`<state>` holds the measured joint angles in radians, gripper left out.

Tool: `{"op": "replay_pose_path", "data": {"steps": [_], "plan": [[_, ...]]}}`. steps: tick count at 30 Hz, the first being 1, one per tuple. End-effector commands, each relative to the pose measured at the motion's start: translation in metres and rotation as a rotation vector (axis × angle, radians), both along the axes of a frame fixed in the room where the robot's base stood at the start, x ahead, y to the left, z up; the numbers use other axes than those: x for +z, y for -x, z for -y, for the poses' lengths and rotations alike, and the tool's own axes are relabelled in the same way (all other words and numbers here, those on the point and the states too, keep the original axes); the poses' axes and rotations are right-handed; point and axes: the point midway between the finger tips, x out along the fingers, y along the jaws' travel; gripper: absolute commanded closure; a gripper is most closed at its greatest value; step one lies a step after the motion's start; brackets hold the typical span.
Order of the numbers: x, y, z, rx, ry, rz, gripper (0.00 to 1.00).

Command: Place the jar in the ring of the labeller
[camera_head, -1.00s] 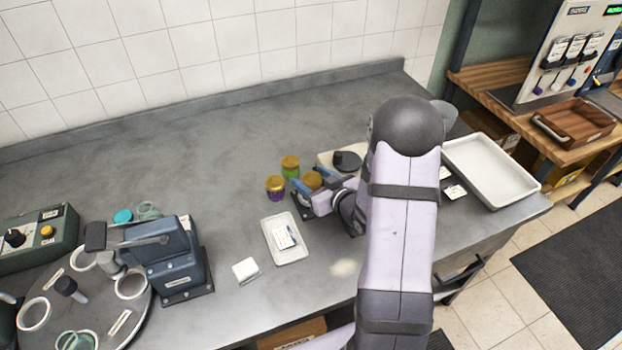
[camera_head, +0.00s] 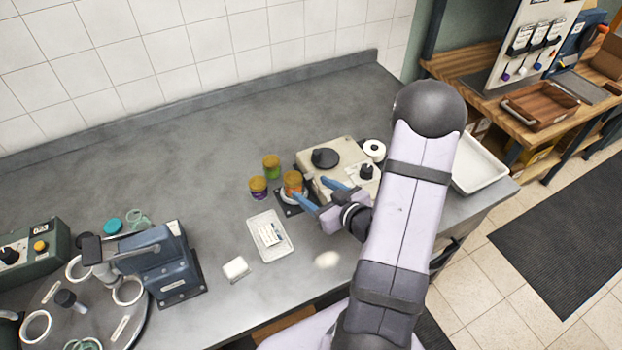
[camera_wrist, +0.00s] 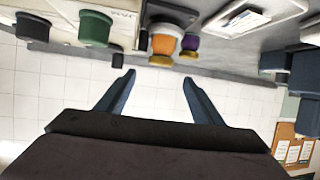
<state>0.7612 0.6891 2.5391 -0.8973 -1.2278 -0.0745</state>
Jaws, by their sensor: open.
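The orange jar (camera_head: 292,182) with a gold lid stands upright beside the beige labeller (camera_head: 343,160). A white ring (camera_head: 284,196) shows around its base, over a dark plate. In the wrist view, the orange jar (camera_wrist: 164,42) appears upside down with the pale ring at its base. My gripper (camera_head: 309,184) is open and empty, just right of the jar and apart from it. In the wrist view, my gripper (camera_wrist: 160,77) has both fingers spread, with the jar beyond the tips.
A white tray with a card (camera_head: 270,237) lies in front. A blue machine (camera_head: 165,265) stands at left. The back counter is clear.

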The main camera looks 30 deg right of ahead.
Motion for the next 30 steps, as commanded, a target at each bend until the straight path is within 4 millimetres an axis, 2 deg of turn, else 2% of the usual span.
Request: {"op": "replay_pose_path", "data": {"steps": [1,20,26,30], "plan": [[0.005,0.002,0.000,-0.002,-0.003,-0.003,0.39],[0.002,0.009,0.000,0.001,0.015,-0.019,0.39],[-0.008,0.005,0.000,0.005,0.098,-0.163,0.39],[-0.013,0.009,0.003,-0.018,0.179,-0.336,0.39]]}}
